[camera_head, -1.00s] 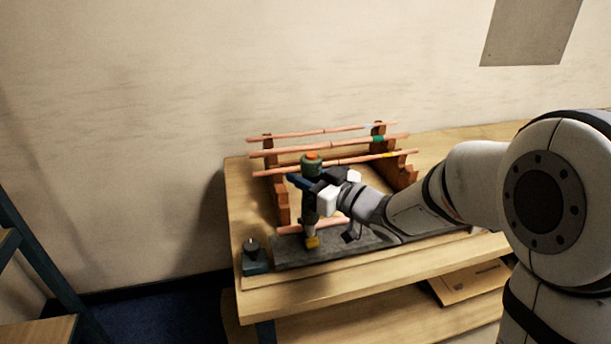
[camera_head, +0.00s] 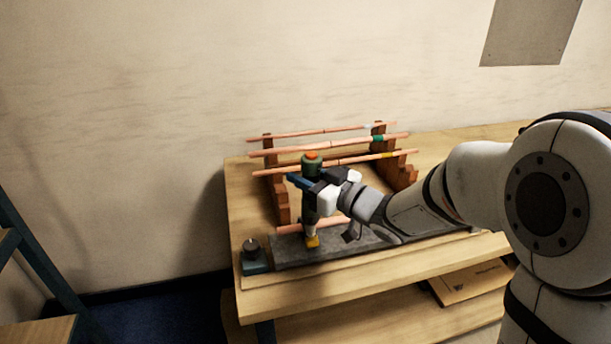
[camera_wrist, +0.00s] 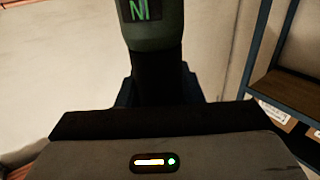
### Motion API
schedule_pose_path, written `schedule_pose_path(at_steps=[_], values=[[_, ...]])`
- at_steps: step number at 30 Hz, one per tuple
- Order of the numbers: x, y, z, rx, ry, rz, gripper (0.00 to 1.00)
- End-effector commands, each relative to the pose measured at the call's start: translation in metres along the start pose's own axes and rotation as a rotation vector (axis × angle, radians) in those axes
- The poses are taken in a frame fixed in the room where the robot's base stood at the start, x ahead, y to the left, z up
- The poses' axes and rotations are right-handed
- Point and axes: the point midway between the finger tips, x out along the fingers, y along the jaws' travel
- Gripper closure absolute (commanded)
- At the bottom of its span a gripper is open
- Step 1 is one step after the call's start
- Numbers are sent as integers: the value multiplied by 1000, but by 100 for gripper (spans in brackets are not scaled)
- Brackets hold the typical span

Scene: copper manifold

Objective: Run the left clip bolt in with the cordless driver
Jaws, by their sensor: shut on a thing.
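Several copper pipes (camera_head: 290,152) lie across brown stepped racks (camera_head: 276,178) behind the driver. A dark block with a round knob (camera_head: 254,256) stands at the bench's left end. A blue-framed shelf (camera_head: 40,265) is at the far left. The wooden bench (camera_head: 460,140) is clear at the back right.

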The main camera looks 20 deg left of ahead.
Motion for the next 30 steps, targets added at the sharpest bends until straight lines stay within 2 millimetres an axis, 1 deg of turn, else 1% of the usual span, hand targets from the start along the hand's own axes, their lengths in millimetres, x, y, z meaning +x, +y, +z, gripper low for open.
schedule_pose_path(at_steps=[8, 11, 30], values=[[0, 0, 1, 1, -2, -1, 94], [0, 0, -2, 1, -2, -1, 94], [0, 0, -51, 0, 2, 0, 94]])
